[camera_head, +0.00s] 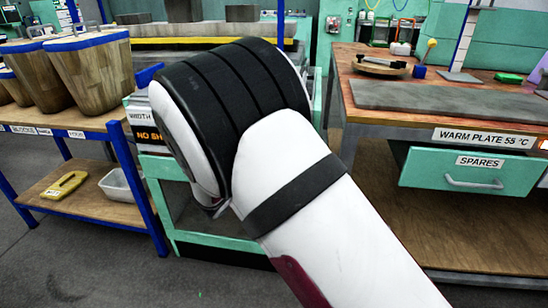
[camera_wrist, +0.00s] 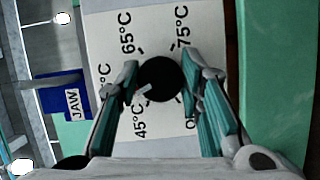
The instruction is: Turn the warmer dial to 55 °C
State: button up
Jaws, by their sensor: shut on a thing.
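The warmer dial (camera_wrist: 160,78) is a round black knob with a white pointer mark, on a white plate (camera_wrist: 100,20) in the wrist view. Printed marks read 65 °C at upper left, 75 °C at upper right and 45 °C at lower left. Another label at the left is partly hidden by a finger, with only its °C end showing. The pointer aims to the lower left, between that label and 45 °C. My gripper (camera_wrist: 160,80) has its teal-padded fingers on either side of the knob, shut on it. In the head view my arm hides the dial and gripper.
A blue block marked JAW (camera_wrist: 68,97) lies left of the plate. In the head view, a bench at right has a grey slab (camera_head: 440,100) and a WARM PLATE 55 °C label (camera_head: 488,137). A blue-framed shelf (camera_head: 70,120) with wooden buckets stands at left.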

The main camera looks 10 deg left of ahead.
jog(key=shift+f+m+g+y+b, duration=0.1)
jog(key=shift+m+g+y+b, duration=0.45)
jog(key=shift+m+b, duration=1.45)
jog(key=o, duration=1.1)
jog(key=shift+o, duration=0.2)
jog(key=v, duration=1.2)
